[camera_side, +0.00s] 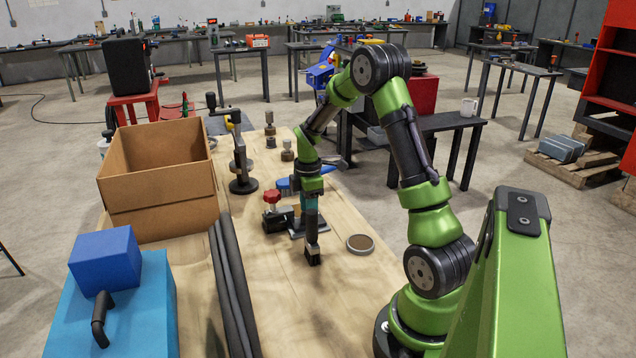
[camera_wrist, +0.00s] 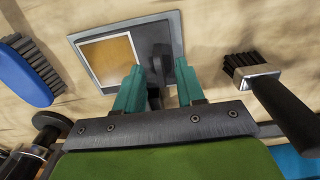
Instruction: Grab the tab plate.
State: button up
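The tab plate (camera_wrist: 150,30) is a flat grey square in the wrist view, with a tan-gold panel on its left part. A dark upright tab (camera_wrist: 166,62) stands at its right part. My gripper (camera_wrist: 160,74) has two teal fingers, spread apart and pointing at the plate, with the tab in line with the gap. I cannot tell how far down the fingers reach around it. In the side view my gripper (camera_side: 311,205) points down over the plate (camera_side: 297,233), which is partly hidden there.
A black-bristled brush (camera_wrist: 285,108) lies right of the plate in the wrist view, close to my gripper. A blue brush (camera_wrist: 22,78) lies left. A red-knobbed clamp (camera_side: 271,200), a round tin (camera_side: 360,243) and a cardboard box (camera_side: 160,185) share the wooden table.

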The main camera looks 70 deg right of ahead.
jog(key=shift+f, duration=0.2)
grip_shut()
jog(key=shift+r, duration=0.1)
dwell(1.1)
jog(key=shift+w+d+r, duration=0.1)
